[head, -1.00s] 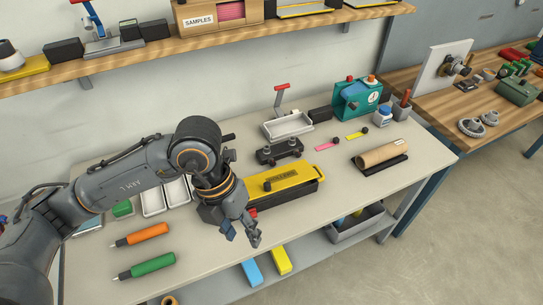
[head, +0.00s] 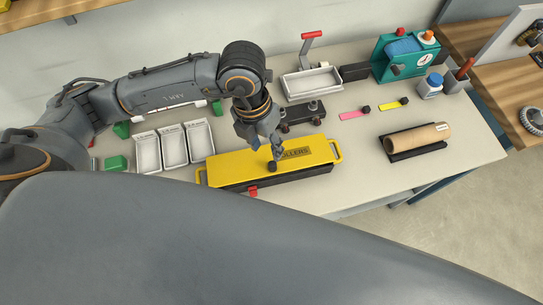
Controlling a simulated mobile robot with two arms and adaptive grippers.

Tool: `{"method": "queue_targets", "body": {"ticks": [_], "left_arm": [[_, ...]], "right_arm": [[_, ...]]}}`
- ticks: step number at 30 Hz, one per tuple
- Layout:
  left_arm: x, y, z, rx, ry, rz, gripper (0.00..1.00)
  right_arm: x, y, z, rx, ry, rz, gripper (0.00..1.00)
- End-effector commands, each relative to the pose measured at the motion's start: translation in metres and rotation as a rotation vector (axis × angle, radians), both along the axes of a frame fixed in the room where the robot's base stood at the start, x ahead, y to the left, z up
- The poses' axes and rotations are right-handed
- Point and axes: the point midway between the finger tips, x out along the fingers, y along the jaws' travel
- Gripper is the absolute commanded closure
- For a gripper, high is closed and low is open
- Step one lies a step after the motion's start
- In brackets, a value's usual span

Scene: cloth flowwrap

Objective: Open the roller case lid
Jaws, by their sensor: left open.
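The roller case (head: 240,183) is a long box with a yellow lid (head: 235,161) marked "ROLLERS", a dark lower body and yellow end handles. The lid is down on the body. A dark knob (head: 272,166) stands on the lid, and a red latch (head: 252,191) shows on the front side. My left gripper (head: 277,152) is open and points down over the lid, with its fingertips right by the knob. I cannot tell whether they touch it. My right gripper is not in view.
White trays (head: 174,148) lie left of the case. A dark fixture (head: 302,117) stands close behind it. A cardboard tube (head: 417,141) rests on a black holder at the right. A teal machine (head: 405,56) stands at the back. Part of my own body covers the foreground.

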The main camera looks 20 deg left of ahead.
Motion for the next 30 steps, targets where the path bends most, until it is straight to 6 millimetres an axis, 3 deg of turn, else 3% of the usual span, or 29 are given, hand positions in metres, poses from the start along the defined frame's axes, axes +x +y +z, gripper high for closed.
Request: {"method": "queue_targets", "body": {"ticks": [10,16,24,26,30], "left_arm": [[-0.003,-0.011,-0.063,0.000,0.003,0.001,0.57],[-0.002,-0.013,-0.077,-0.001,0.000,-0.001,0.57],[-0.002,-0.013,-0.079,-0.001,-0.001,-0.001,0.57],[-0.002,-0.013,-0.079,-0.001,-0.001,-0.001,0.66],[-0.002,-0.013,-0.079,-0.001,-0.001,0.000,0.94]], "right_arm": [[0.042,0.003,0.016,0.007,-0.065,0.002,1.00],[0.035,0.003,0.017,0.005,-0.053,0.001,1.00],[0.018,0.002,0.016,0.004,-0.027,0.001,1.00],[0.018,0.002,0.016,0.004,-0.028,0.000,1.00],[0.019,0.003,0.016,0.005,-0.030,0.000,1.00]]}}
